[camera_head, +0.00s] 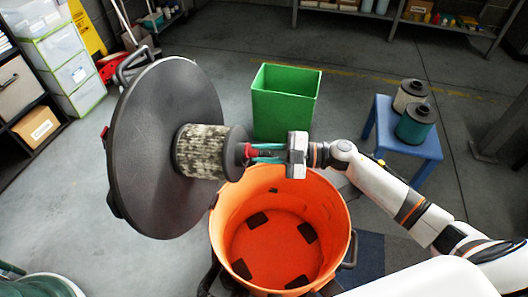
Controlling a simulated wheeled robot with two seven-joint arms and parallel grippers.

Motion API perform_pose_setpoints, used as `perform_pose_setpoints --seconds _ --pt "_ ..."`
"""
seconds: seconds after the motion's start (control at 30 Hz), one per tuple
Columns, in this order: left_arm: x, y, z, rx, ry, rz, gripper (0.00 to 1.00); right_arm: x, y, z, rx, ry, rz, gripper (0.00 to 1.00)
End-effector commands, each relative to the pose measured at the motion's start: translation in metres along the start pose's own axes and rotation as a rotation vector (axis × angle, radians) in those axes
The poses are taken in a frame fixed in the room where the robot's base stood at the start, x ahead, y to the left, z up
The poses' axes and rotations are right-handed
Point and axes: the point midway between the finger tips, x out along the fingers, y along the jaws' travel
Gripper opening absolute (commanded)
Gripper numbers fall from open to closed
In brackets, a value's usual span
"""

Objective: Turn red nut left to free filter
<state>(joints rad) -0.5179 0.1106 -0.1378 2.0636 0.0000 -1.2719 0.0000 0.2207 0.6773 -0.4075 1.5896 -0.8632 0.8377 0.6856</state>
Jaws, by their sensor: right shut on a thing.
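The red nut (244,150) sits at the right end of the filter (203,152), a dirty, mottled grey cylinder. The filter is mounted on the underside of a large round dark lid (150,150), which stands tilted up on its edge. My right gripper (252,151) comes in from the right and is shut on the red nut. Its fingers partly hide the nut. The orange drum (345,222) stands open below, with dark pads on its floor. My left gripper is not in view.
A green bin (285,103) stands behind the drum. Shelves line the back wall and left side. Floor between is clear.

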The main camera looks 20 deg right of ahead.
Motion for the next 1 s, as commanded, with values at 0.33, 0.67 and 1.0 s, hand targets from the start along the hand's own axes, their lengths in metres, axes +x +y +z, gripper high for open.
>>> perform_pose_setpoints --seconds 0.33,0.67,1.0 --pt "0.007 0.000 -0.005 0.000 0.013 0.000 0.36 -0.001 -0.002 0.000 -0.282 0.002 0.073 0.00" --pt "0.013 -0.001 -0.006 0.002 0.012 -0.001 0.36 -0.001 -0.004 0.001 -0.587 0.001 0.149 0.00" --pt "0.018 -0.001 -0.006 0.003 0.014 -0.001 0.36 0.000 -0.004 0.002 -0.901 0.000 0.227 0.00"
